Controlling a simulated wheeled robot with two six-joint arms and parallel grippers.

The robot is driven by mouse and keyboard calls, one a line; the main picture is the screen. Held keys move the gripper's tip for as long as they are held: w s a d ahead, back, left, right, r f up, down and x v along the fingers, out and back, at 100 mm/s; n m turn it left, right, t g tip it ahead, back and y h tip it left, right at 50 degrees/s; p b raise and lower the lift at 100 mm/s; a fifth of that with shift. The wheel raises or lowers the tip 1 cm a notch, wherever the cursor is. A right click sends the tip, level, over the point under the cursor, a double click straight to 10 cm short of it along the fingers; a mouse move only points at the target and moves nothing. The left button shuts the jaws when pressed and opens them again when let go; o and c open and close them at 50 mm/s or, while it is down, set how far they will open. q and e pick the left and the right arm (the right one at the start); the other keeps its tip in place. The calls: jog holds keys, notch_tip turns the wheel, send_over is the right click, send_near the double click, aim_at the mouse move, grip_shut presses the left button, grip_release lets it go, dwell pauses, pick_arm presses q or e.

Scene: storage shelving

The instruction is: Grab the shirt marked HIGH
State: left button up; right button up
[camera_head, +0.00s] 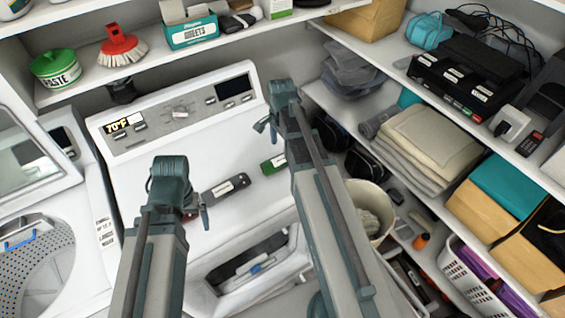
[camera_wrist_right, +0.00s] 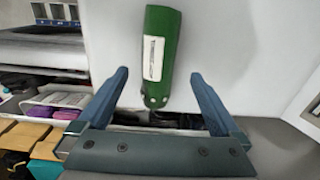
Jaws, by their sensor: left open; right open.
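I can read no HIGH marking on any item. A green labelled item (camera_head: 273,164) lies on the white machine's top; it also shows in the right wrist view (camera_wrist_right: 160,50), between and beyond my open fingers, its label too small to read. A dark grey labelled item (camera_head: 224,189) lies to its left, also unreadable. Folded beige cloths (camera_head: 428,140) are stacked on the right shelf. My right gripper (camera_head: 268,127) is open and empty above the machine; it also shows in the right wrist view (camera_wrist_right: 158,78). My left gripper (camera_head: 201,207) is open and empty, lower left.
The white machine (camera_head: 180,105) has a control panel at the back. A perforated drum (camera_head: 38,265) stands open at left. A cream bin (camera_head: 372,200) is beside my right arm. Shelves at right hold boxes, a white basket (camera_head: 470,270) and a black organizer (camera_head: 465,80).

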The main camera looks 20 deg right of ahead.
aim_at(283, 156)
pick_arm(q)
jog(key=shift+f+b, duration=2.6)
jog(key=shift+f, duration=0.05)
pick_arm(e)
jog(key=shift+d+f, duration=0.2)
jog(key=shift+f, duration=2.45)
pick_arm(q)
jog(key=shift+r, duration=0.1)
pick_arm(e)
jog(key=shift+r, duration=0.1)
jog(key=c, duration=1.5)
pick_arm(q)
jog(key=shift+r, duration=0.1)
notch_tip(283, 156, up, 10)
jog(key=p, duration=1)
pick_arm(e)
notch_tip(283, 156, up, 10)
jog(key=shift+r, duration=0.1)
